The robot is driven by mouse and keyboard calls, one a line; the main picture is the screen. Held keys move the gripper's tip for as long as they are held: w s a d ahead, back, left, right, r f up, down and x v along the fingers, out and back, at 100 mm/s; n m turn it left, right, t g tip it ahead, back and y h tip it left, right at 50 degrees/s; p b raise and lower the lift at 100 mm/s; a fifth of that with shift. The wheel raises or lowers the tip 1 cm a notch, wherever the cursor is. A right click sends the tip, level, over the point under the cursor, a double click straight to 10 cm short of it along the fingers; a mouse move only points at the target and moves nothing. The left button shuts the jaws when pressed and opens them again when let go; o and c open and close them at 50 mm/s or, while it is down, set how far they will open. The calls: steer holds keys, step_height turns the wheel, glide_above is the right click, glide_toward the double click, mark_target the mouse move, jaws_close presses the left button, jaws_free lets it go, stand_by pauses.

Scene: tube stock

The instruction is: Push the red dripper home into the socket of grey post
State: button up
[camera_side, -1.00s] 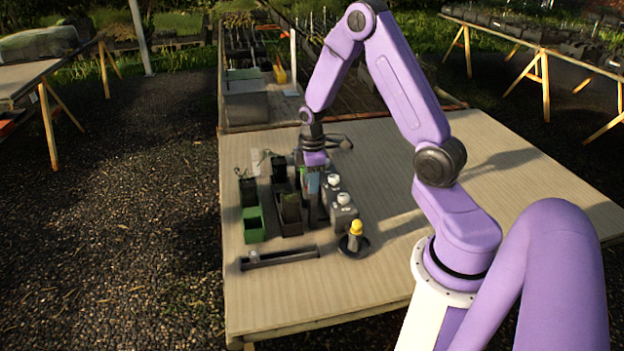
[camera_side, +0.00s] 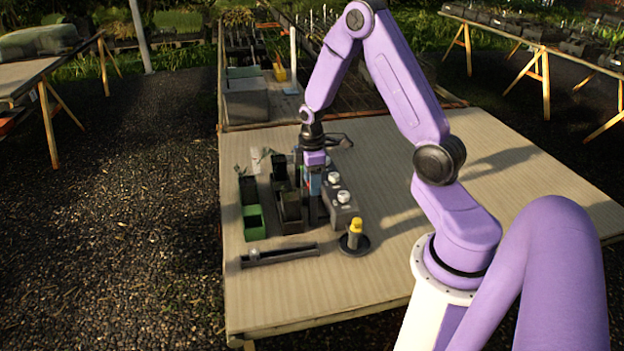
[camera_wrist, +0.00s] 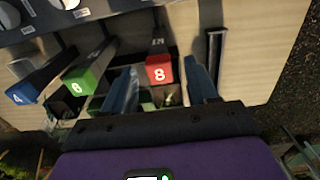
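A red end face marked 8 (camera_wrist: 159,68) tops a dark upright bar; it is the only clearly red thing I see, and I cannot tell for certain that it is the dripper. My gripper (camera_wrist: 160,85) points down with its two blue fingers apart, one on each side of the red face, with visible gaps. In the side view my gripper (camera_side: 314,212) is low among the pots, beside the grey knob box. A grey post (camera_side: 354,240) with a yellow top stands on a round black base, right of the gripper. Its socket is not visible.
A grey box with white knobs (camera_side: 341,210) stands close to my gripper. Green pot (camera_side: 254,224) and dark pots are on the left. A blue-ended bar (camera_wrist: 24,92) and green-ended bar (camera_wrist: 80,82) stand nearby. A long dark rail (camera_side: 280,256) lies in front. The table's right side is clear.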

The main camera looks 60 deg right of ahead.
steer(key=shift+r, duration=0.1)
step_height(320, 180, up, 17)
stand_by(0.7)
steer(key=shift+r, duration=0.1)
steer(key=s+a+n, duration=0.1)
steer(key=s+a, duration=0.3)
steer(key=a, duration=0.4)
steer(key=s+a+n, duration=0.1)
steer(key=s+a, duration=0.3)
steer(key=a, duration=0.5)
steer(key=s+a, duration=0.2)
steer(key=s, duration=0.6)
steer(key=s+a+f+n, duration=0.1)
steer(key=s+a, duration=0.2)
steer(key=s, duration=0.5)
steer(key=shift+s+n, duration=0.3)
steer(key=shift+s, duration=0.1)
